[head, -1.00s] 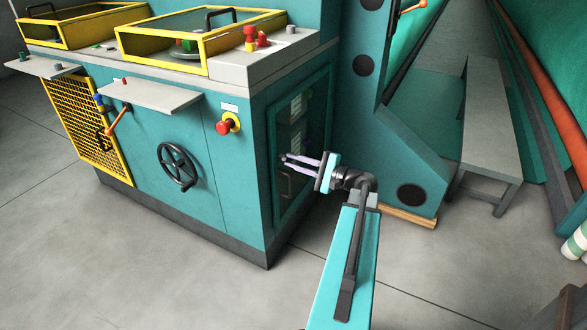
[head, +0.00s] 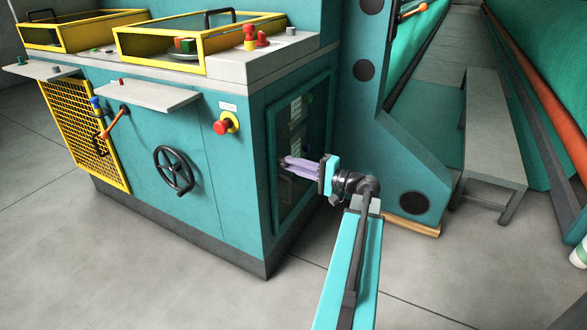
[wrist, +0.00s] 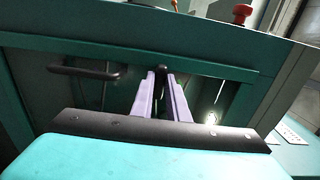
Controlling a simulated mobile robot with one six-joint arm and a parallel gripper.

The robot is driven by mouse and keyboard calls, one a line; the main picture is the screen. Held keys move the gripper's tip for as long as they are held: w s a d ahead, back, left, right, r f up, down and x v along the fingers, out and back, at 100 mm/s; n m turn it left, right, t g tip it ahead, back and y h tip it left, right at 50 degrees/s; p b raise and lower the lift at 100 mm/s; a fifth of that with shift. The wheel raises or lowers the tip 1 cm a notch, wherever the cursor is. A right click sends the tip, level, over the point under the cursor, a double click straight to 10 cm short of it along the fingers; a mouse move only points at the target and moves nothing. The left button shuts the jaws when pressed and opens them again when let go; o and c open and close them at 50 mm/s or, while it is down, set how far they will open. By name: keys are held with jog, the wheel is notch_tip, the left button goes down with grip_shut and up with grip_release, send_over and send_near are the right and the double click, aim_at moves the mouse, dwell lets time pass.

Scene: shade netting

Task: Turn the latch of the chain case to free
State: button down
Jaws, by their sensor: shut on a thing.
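The chain case is the dark, teal-framed panel (head: 274,215) on the right side of the teal machine; its frame also crosses the wrist view (wrist: 60,44). My gripper (head: 284,162) reaches the panel from the right. In the wrist view its two lilac fingers (wrist: 161,78) are closed in on the small black latch (wrist: 160,70), which stands between their tips at the frame's lower edge. The latch's body is mostly hidden by the fingers, so its turn angle cannot be told. A black bar handle (wrist: 85,71) is on the panel to the left of the fingers.
A red stop button (head: 221,127) and a black handwheel (head: 174,170) are on the machine's front. A teal upright (head: 365,130) stands just right of the panel, behind my gripper. A grey bench (head: 490,160) is farther right. The floor in front is clear.

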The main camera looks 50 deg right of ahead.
jog(key=shift+a+f, duration=0.1)
jog(key=shift+a, duration=0.05)
jog(key=c, duration=1.8)
grip_release()
jog(key=shift+o, duration=0.4)
jog(key=shift+s, duration=0.1)
jog(key=p+v, duration=0.3)
jog(key=v, duration=1)
jog(key=shift+s+d, duration=0.2)
jog(key=shift+s, duration=0.1)
